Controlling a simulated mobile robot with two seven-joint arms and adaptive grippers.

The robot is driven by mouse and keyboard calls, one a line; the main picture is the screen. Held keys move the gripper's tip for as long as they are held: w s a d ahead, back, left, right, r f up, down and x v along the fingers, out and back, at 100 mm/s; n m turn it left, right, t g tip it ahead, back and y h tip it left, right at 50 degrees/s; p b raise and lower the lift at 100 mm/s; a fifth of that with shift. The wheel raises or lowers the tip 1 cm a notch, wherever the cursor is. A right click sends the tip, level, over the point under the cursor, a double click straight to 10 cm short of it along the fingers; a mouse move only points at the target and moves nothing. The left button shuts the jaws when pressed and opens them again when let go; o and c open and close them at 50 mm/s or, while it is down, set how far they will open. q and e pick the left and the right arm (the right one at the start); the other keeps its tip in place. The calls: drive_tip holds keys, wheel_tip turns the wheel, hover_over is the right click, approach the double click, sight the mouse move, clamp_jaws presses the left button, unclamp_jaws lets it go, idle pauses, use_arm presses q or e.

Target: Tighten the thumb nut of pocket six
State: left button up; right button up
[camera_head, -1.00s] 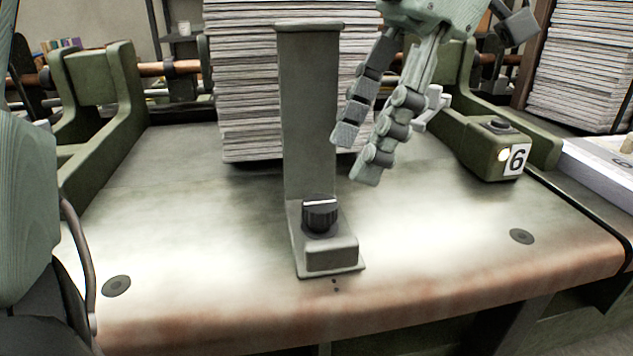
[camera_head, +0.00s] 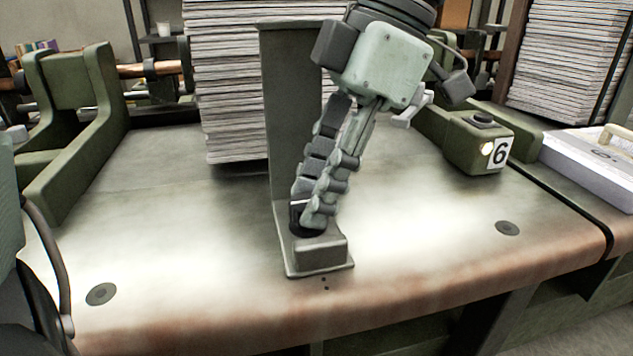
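The thumb nut (camera_head: 295,217) is a black ridged knob on the foot of an upright grey-green bracket (camera_head: 281,110) in the middle of the table. The fingers cover most of the knob. I cannot tell whether they are closed on it or only beside it. A green box with a white number 6 label (camera_head: 499,152) and a lit lamp stands to the right, marking pocket six.
A tall stack of printed sheets (camera_head: 222,85) stands behind the bracket. Green side guides (camera_head: 62,165) flank the table (camera_head: 165,245). A white stack (camera_head: 585,165) lies at the far right. The front of the table is clear on both sides of the bracket.

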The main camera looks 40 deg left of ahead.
use_arm(q)
drive_tip(key=c, duration=0.3)
drive_tip(key=shift+c, duration=0.2)
